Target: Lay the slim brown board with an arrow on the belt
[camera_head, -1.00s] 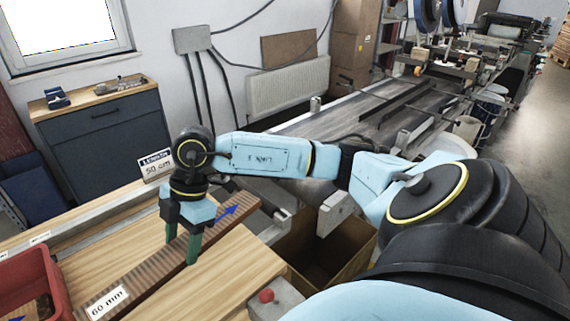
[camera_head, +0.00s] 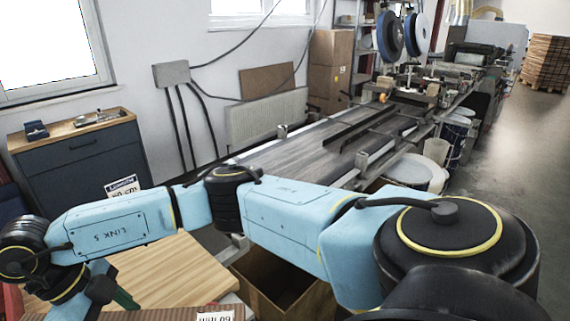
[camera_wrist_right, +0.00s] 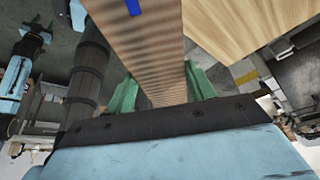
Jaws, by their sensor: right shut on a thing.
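The slim brown ribbed board (camera_head: 175,314) shows at the bottom edge of the head view, with part of its white 60 mm label; the rest is cut off. In the right wrist view the board (camera_wrist_right: 145,50) runs between the green fingers, with part of a blue arrow on it. My right gripper (camera_wrist_right: 160,90) is shut on the board. In the head view its arm reaches to the lower left. The grey belt (camera_head: 290,150) lies behind the arm, clear of the board. My left gripper (camera_wrist_right: 36,40) shows small in the right wrist view, its opening unclear.
The wooden table (camera_head: 165,275) is at the lower left. An open cardboard box (camera_head: 285,290) stands below the belt's near end. Dark rails (camera_head: 360,128) lie along the belt. A dark cabinet (camera_head: 85,155) stands at the left wall.

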